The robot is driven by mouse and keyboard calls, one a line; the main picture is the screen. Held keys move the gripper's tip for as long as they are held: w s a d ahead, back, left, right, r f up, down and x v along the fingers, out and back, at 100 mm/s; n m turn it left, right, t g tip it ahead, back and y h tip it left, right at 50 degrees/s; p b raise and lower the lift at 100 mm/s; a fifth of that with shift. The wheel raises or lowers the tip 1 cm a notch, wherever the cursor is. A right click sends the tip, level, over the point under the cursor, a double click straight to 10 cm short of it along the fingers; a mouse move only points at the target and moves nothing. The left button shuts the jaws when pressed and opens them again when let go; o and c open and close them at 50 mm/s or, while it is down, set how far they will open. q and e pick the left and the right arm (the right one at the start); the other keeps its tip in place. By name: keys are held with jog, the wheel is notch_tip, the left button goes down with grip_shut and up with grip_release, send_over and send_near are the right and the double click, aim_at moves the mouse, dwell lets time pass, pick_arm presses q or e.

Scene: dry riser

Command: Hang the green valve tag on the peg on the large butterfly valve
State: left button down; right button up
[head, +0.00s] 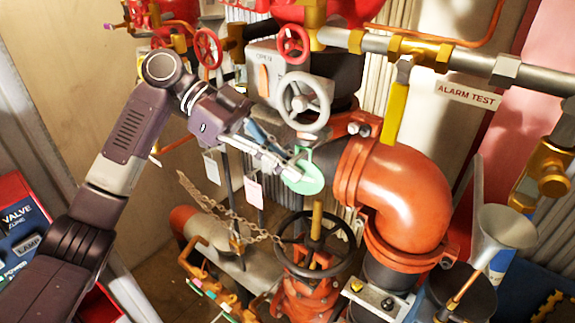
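My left gripper (291,170) reaches in from the left to the middle of the head view. Its fingers are closed on the green valve tag (311,181) near the tag's left side. The tag is held in the air, below a grey handwheel (304,101) and in front of the pipework. The large butterfly valve seems to be the one with the grey gearbox marked OPEN (264,60), just above. I cannot make out the peg clearly. My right gripper is not in view.
A black handwheel (318,245) with a rusty chain (222,208) lies below the tag. A large orange elbow pipe (400,195) stands to the right. Paper tags (253,191) hang to the left. A yellow lever (395,113) and a funnel (503,228) are further right.

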pick_arm(q)
jog(key=c, duration=2.1)
grip_release()
jog(key=shift+s, duration=0.1)
